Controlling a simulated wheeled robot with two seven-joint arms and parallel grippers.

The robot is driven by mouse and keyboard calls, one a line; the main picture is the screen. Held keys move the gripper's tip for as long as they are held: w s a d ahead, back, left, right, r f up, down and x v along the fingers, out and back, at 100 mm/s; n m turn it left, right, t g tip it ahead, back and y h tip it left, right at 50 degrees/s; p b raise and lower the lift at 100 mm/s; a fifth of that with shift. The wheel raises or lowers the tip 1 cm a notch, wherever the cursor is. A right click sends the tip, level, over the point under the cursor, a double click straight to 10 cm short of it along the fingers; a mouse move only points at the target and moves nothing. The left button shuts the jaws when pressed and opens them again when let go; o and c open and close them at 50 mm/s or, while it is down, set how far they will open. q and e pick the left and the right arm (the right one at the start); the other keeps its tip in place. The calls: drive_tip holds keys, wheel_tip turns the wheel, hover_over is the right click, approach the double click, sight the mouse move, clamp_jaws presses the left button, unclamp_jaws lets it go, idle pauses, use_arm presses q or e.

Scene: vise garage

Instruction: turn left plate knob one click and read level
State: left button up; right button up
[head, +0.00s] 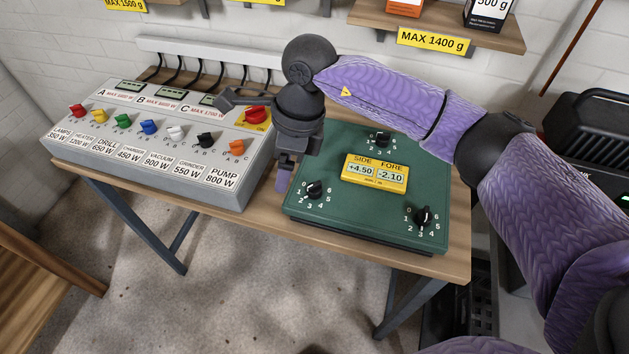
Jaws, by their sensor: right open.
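The green plate (300,215) lies on the wooden table. It has three black knobs with number dials: the left knob (315,189), the back knob (383,140) and the right knob (423,215). The yellow level (375,174) on the plate reads SIDE +4.50 and FORE -2.10. My right gripper (284,182) points down just left of the left knob, near the plate's left edge. It is open, and no object shows between its fingers. I cannot tell whether it touches the plate. My left gripper is out of view.
A wall shelf (440,30) marked MAX 1400 g hangs behind. The table's front strip is bare.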

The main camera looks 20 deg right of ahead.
sight(314, 184)
drive_tip(key=d+h, duration=0.2)
drive_tip(key=d, duration=0.1)
drive_tip(key=w+d+h, duration=0.1)
drive_tip(key=d, duration=0.1)
drive_tip(key=shift+w+r, duration=0.1)
drive_tip(key=shift+r, duration=0.3)
wheel_tip(314, 184, down, 10)
drive_tip(key=shift+r+b, duration=0.2)
drive_tip(key=shift+b, duration=0.65)
clamp_jaws()
